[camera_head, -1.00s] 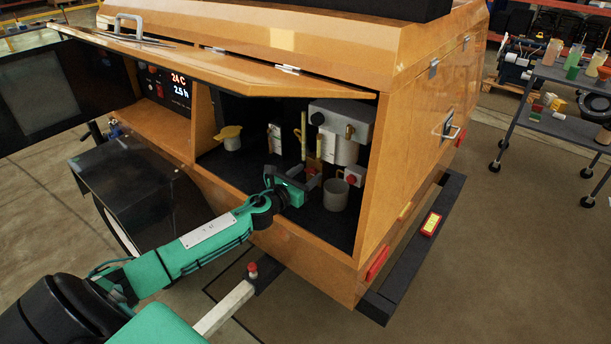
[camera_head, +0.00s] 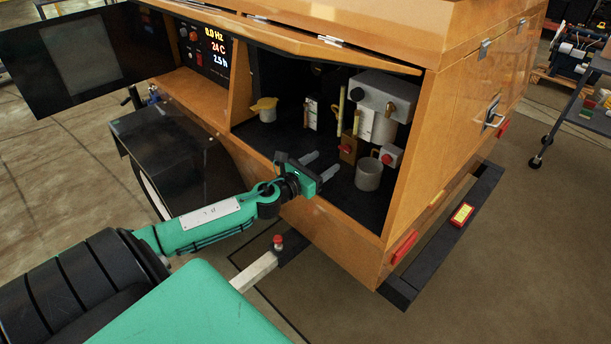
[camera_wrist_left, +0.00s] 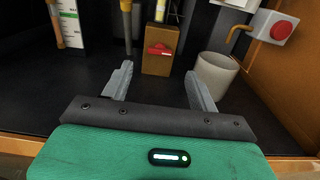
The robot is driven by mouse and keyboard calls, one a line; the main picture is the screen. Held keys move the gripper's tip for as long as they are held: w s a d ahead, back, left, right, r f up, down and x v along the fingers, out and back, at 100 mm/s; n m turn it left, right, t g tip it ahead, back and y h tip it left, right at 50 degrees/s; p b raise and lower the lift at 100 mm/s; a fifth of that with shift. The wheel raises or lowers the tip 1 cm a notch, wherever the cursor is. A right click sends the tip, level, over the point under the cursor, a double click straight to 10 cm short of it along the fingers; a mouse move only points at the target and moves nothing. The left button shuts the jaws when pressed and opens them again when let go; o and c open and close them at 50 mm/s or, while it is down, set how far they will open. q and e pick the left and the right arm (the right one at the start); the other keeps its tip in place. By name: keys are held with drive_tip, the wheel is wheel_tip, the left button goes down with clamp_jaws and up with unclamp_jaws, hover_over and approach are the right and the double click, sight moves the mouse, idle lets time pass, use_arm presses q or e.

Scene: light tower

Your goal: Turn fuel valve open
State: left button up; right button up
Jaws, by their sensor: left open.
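The fuel valve appears to be the red handle (camera_head: 346,148) on a brown block (camera_head: 349,152) inside the open compartment. In the left wrist view the red handle (camera_wrist_left: 160,49) lies crosswise on the front of the brown block (camera_wrist_left: 160,62). My left gripper (camera_head: 321,164) is open and empty at the compartment's front, with its fingers pointing inward. It also shows in the left wrist view (camera_wrist_left: 159,82), where the block stands beyond and between the two fingers, apart from them. My right gripper is not in view.
A yellow-topped funnel or cap (camera_head: 264,108) is at left. The raised orange lid (camera_head: 300,46) hangs above. The compartment's dark floor (camera_head: 285,140) is clear at left.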

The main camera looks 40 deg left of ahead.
use_arm(q)
drive_tip(key=s, duration=0.6)
drive_tip(key=shift+a+b, duration=0.2)
drive_tip(key=shift+b, duration=0.15)
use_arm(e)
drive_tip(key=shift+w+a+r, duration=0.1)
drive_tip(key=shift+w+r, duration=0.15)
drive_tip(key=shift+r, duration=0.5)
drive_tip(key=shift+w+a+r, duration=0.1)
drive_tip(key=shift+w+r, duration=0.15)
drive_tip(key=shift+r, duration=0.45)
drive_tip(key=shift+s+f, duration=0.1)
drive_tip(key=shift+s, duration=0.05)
